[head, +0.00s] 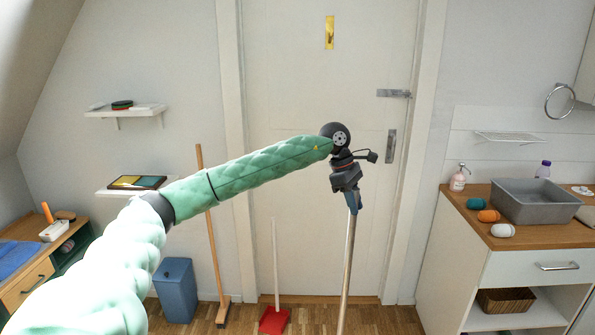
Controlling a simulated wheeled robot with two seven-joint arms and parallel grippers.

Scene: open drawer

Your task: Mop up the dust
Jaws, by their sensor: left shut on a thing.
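My left arm reaches in from the left, and its gripper (352,200) is shut on the upper end of a long metallic pole (347,262), which looks like a mop handle. The pole hangs nearly upright in front of the white door. Its lower end is out of the frame, so I cannot see a mop head. No dust can be made out on the visible strip of wooden floor (300,299). My right gripper is not in view.
A wooden broom (212,245) leans at the wall, beside a blue bin (176,290). A red dustpan (274,320) with a long white handle stands near the door (300,130). A counter (470,205) with a grey basin (535,203) is at right, a desk (30,270) at left.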

